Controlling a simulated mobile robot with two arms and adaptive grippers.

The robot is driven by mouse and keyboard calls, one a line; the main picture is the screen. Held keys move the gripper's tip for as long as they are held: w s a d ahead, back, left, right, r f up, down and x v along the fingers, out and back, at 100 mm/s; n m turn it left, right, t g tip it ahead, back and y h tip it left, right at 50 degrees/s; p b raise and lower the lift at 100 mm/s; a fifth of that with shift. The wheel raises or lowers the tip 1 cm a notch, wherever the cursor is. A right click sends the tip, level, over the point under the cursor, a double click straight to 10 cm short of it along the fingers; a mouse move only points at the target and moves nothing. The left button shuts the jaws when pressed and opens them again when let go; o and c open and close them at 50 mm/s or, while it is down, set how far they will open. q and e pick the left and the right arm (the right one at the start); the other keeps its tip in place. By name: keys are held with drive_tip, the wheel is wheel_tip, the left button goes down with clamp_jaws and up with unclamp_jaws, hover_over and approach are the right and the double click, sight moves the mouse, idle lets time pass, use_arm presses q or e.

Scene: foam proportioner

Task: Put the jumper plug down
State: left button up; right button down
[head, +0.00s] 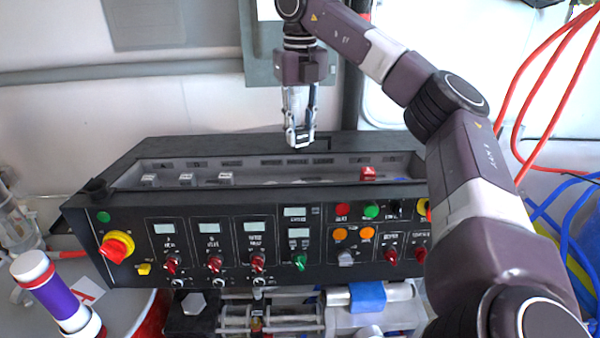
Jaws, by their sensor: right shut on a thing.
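My right gripper (299,138) hangs from above over the back edge of the black control panel. It is shut on a small pale grey piece, the jumper plug (300,142), which is mostly hidden between the fingertips. The plug looks to be above the recessed strip (290,172) along the panel's top; the exact height cannot be told. Several similar blocks sit in that strip: pale ones at the left (185,179) and a red one (368,174) at the right. My left gripper is out of view.
The panel front (200,270) carries knobs, lamps and small displays. A purple and white cylinder (60,300) stands at the lower left. Red cables (545,90) and blue hoses (575,220) hang at the right. The strip's middle looks fairly clear.

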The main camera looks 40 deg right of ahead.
sight(300, 146)
wheel_tip(300, 146, down, 6)
drive_tip(key=shift+s+a+r+b, duration=0.1)
drive_tip(key=shift+s+b, duration=0.05)
drive_tip(key=shift+b, duration=0.65)
drive_tip(key=shift+f+p, duration=0.35)
drive_tip(key=shift+f, duration=0.75)
wheel_tip(300, 146, down, 2)
drive_tip(key=shift+f+p, duration=0.15)
drive_tip(key=shift+p, duration=0.45)
drive_tip(key=shift+f, duration=0.3)
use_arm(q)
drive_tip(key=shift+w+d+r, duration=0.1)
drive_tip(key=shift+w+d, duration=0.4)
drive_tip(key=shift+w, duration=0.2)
use_arm(e)
drive_tip(key=shift+f, duration=0.15)
drive_tip(key=shift+f, duration=0.1)
drive_tip(key=shift+f, duration=0.15)
drive_tip(key=c, duration=1.7)
unclamp_jaws()
